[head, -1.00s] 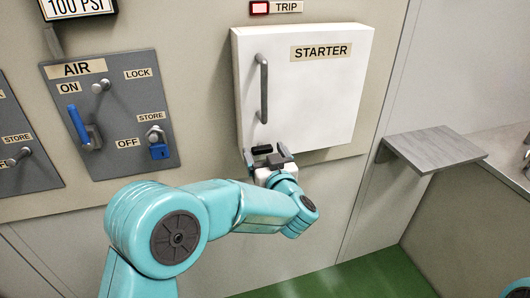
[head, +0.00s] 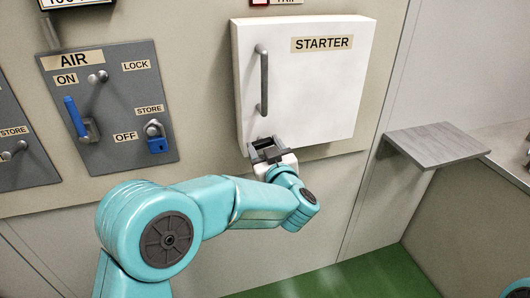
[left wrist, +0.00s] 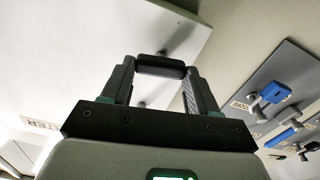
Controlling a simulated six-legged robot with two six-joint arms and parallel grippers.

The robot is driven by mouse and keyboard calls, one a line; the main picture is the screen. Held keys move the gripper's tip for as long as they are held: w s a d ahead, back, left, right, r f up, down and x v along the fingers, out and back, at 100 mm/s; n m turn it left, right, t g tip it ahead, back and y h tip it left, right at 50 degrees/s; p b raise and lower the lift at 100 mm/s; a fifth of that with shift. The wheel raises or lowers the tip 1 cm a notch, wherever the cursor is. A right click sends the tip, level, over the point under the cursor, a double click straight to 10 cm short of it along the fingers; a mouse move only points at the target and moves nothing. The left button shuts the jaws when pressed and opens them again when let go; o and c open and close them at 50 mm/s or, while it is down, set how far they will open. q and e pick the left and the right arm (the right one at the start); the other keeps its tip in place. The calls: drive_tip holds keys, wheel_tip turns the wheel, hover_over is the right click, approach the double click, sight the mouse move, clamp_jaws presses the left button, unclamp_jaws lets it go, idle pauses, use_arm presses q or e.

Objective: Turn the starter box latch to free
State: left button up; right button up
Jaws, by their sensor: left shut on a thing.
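The white starter box (head: 310,95) hangs on the wall with a STARTER label and a long grey vertical handle (head: 263,82) on its door. My left gripper (head: 266,149) is at the lower left edge of the box. In the left wrist view, the dark latch bar (left wrist: 160,66) lies across between the two fingertips of my left gripper (left wrist: 160,78), touching both. The gripper is shut on it. In the head view the fingers hide most of the latch, so its exact angle is hard to tell. My right gripper is out of view.
A grey AIR panel (head: 120,115) left of the box carries a blue lever (head: 75,117) and a blue padlock (head: 157,145). A grey shelf (head: 437,146) sticks out at the right. The green floor (head: 375,275) below is clear.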

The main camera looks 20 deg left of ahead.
use_arm(q)
drive_tip(key=n+b, duration=0.9)
drive_tip(key=shift+s+a+f, duration=0.1)
drive_tip(key=shift+a+f, duration=0.05)
drive_tip(key=shift+f, duration=0.25)
drive_tip(key=n+b, duration=0.3)
drive_tip(key=shift+r+n+b, duration=0.1)
drive_tip(key=shift+n+b, duration=1.25)
drive_tip(key=shift+n, duration=0.65)
drive_tip(key=o, duration=1.1)
drive_tip(key=shift+c, duration=0.2)
